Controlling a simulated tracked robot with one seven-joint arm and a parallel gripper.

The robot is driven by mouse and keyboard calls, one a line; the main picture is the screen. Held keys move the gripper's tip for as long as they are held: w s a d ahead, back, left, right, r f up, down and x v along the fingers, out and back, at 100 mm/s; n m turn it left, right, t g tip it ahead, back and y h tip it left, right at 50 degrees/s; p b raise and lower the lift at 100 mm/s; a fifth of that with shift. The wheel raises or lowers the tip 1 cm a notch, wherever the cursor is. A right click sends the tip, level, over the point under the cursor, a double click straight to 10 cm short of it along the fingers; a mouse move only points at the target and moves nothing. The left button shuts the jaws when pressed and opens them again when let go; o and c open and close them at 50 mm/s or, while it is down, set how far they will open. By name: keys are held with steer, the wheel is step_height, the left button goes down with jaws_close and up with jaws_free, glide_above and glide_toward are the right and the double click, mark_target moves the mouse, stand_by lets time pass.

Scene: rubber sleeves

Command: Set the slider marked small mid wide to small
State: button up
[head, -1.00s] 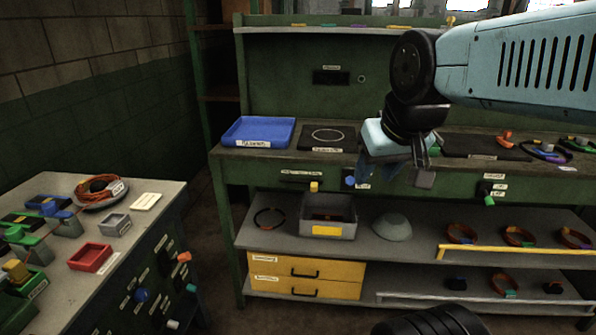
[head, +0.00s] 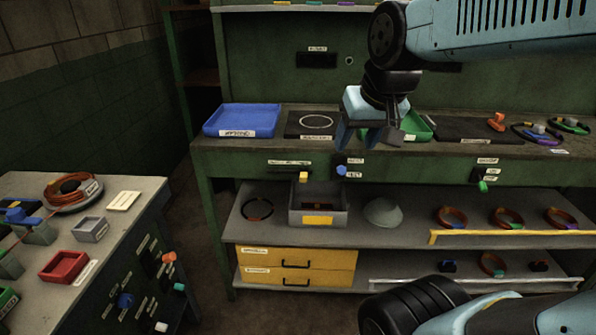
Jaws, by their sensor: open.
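A yellow knob (head: 303,177) sits on the front edge of the green workbench in the head view, below a dark horizontal strip with small lettering. It looks like the slider, with the knob toward the right part of the strip, but I cannot read its marks. My gripper (head: 366,138) is open and empty, pointing down over the bench's front edge. It is above and to the right of the yellow knob, apart from it.
A blue knob (head: 341,170) and a green lever (head: 482,187) are on the same bench front. A blue tray (head: 243,119) and a dark plate with a ring (head: 315,123) lie on top. A side table (head: 120,226) stands at left. Floor shows between them.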

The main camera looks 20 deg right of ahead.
steer(key=w+f+m, duration=0.1)
steer(key=w+f, duration=0.2)
steer(key=w, duration=0.4)
steer(key=w+f+m, duration=0.1)
steer(key=w+f, duration=0.2)
steer(key=w, duration=0.5)
steer(key=m+g+h, duration=0.1)
glide_toward(303, 175)
steer(key=shift+h, duration=0.3)
steer(key=x, duration=0.9)
steer(key=shift+a, duration=0.2)
steer(key=shift+c, duration=0.3)
jaws_close()
